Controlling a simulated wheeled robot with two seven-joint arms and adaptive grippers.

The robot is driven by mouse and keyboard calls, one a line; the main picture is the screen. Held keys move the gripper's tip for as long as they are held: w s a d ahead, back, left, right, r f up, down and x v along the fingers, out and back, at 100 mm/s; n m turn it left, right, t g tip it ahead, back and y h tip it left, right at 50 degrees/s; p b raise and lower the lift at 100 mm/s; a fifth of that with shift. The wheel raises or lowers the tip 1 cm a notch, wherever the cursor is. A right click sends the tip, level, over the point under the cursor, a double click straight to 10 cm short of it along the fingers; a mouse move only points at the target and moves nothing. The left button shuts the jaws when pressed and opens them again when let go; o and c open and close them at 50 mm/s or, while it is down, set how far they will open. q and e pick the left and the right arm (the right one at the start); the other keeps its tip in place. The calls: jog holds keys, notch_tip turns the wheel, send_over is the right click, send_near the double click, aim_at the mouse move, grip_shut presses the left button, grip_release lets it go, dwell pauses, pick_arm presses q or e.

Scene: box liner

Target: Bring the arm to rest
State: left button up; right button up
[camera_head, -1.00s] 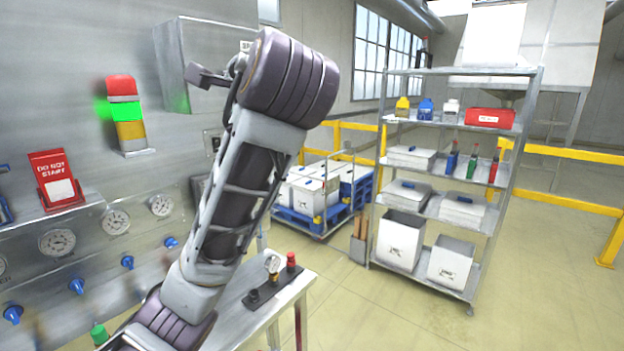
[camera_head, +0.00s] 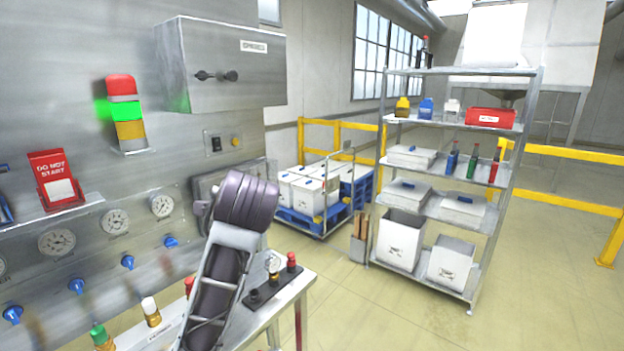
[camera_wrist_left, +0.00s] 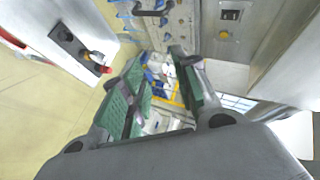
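My left arm (camera_head: 232,250) rises from the bottom of the head view, in front of the bench, with its purple joint at the top. Its gripper does not show there. In the left wrist view my left gripper (camera_wrist_left: 158,60) has its two green-padded fingers apart. I see nothing held between them. My right arm and gripper are in neither view.
A steel panel with gauges (camera_head: 115,221) and blue valves stands at the left, with a cabinet (camera_head: 233,68) above. A small bench (camera_head: 284,300) carries knobs beside my arm. A stocked shelf rack (camera_head: 432,207) stands right. Open floor (camera_head: 550,290) lies at far right.

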pick_arm(q)
jog(key=s+a+f+n+g+h, duration=0.15)
jog(key=s+f, duration=0.25)
jog(key=f, duration=0.9)
jog(key=s+a+f+n+g+h, duration=0.1)
jog(key=s+a+f+n+g, duration=0.15)
jog(key=f, duration=0.95)
jog(key=s+a+f+n+g+h, duration=0.25)
jog(key=s+f+n+g, duration=0.25)
jog(key=s+f, duration=1.55)
jog(key=s+f+g, duration=0.1)
jog(key=s+f, duration=0.1)
jog(key=f, duration=1.4)
jog(key=s+f, duration=0.2)
jog(key=f, duration=1.4)
jog(key=s+a+f, duration=0.2)
jog(key=s+f, duration=0.7)
jog(key=s, duration=0.2)
jog(key=s+a+f+g, duration=0.1)
jog(key=s+a+f, duration=0.1)
jog(key=s+f, duration=0.7)
jog(key=shift+s+a+f+m+y, duration=0.2)
jog(key=shift+s+f+m+y, duration=0.15)
jog(key=shift+s, duration=0.6)
